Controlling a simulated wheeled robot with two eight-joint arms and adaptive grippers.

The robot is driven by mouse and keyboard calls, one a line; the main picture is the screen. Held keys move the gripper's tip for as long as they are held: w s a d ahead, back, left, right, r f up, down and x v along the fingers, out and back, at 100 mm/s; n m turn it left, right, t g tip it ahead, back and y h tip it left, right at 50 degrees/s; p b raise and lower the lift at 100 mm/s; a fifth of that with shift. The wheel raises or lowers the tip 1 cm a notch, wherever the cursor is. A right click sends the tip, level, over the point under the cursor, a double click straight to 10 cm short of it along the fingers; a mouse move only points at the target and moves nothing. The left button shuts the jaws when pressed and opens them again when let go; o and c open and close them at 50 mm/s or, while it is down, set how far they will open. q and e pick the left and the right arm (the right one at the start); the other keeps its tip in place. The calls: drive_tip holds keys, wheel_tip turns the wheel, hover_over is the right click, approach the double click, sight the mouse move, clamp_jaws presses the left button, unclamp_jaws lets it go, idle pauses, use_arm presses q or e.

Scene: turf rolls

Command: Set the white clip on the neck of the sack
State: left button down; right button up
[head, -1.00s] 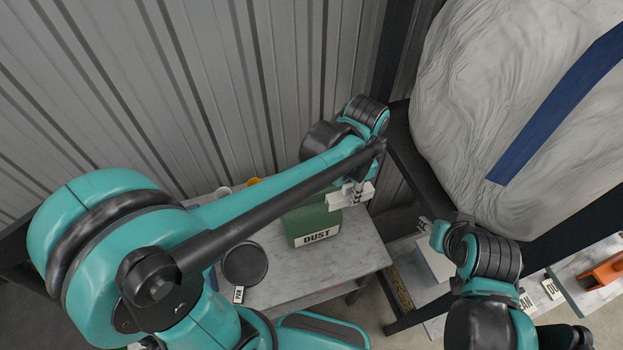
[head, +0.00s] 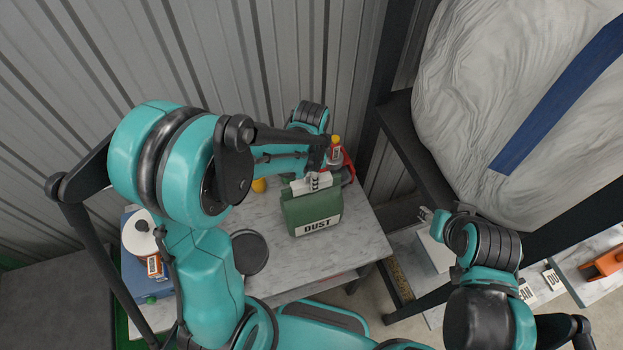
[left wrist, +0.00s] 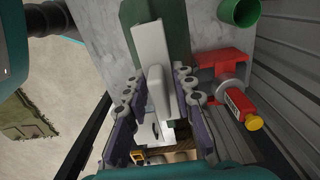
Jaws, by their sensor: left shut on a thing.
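The white clip (head: 299,187) is in my left gripper (head: 315,180), over or against the top of the green DUST box; I cannot tell whether they touch. In the left wrist view the clip (left wrist: 150,45) lies lengthwise between the fingers of my left gripper (left wrist: 158,95), which is shut on it. A large pale, wrinkled sack (head: 470,100) with a blue band fills the upper right of the head view. No neck shows on it. My right gripper (head: 430,218) is at the lower right below the sack, small and unclear.
The green DUST box (head: 305,212) stands on a marble-topped table (head: 345,250) beside a dark round dish (head: 249,252). A red item with a yellow cap (left wrist: 240,105) is close to my left gripper. A dark frame (head: 415,150) stands between table and sack. Corrugated wall is behind.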

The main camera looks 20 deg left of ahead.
use_arm(q)
drive_tip(key=shift+f, duration=0.15)
drive_tip(key=shift+s, duration=0.1)
drive_tip(key=shift+f, duration=0.2)
drive_tip(key=c, duration=1.3)
unclamp_jaws()
drive_tip(key=shift+r, duration=0.1)
drive_tip(key=shift+o, duration=0.2)
drive_tip(key=shift+r, duration=0.1)
